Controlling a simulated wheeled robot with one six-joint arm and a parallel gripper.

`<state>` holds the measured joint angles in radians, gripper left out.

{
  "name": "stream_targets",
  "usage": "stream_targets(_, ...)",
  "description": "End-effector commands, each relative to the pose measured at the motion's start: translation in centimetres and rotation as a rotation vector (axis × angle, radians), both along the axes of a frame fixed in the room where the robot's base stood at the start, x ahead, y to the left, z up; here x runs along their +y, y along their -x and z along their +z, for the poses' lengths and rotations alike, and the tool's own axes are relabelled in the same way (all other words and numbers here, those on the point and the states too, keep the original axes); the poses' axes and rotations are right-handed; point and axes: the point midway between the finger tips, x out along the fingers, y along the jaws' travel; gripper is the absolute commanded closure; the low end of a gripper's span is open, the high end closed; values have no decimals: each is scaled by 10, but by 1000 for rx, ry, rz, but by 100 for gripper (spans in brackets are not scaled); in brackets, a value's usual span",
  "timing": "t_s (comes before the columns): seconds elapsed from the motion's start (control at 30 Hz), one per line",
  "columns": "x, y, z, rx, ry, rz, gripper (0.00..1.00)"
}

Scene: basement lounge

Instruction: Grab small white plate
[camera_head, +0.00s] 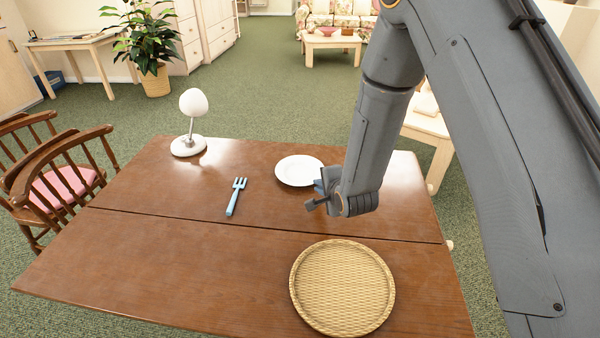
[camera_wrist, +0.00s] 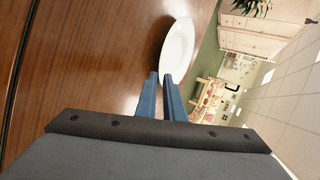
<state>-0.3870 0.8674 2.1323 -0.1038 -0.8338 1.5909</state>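The small white plate (camera_head: 298,171) lies flat on the brown wooden table (camera_head: 200,255), near its far edge. In the head view my gripper (camera_head: 322,190) is low over the table at the plate's right side, partly in front of its rim. In the wrist view the plate (camera_wrist: 178,45) is just beyond the two blue fingertips (camera_wrist: 160,76). The fingers are a little apart, with a narrow gap between them. The near rim lies close to the tips; I cannot tell whether it touches them or reaches between them.
A round woven tray (camera_head: 342,290) lies at the table's front right. A blue fork (camera_head: 236,196) lies left of the plate. A white lamp-like object (camera_head: 190,125) stands at the far left. Wooden chairs (camera_head: 60,175) stand at the left side. The table's front left is clear.

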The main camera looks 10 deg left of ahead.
Motion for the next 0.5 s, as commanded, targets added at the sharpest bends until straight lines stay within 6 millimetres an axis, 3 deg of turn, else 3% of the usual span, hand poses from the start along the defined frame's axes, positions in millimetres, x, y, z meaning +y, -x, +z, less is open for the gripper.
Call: stream_targets(0.5, 22, -39, -29, 0, 2, 0, 92)
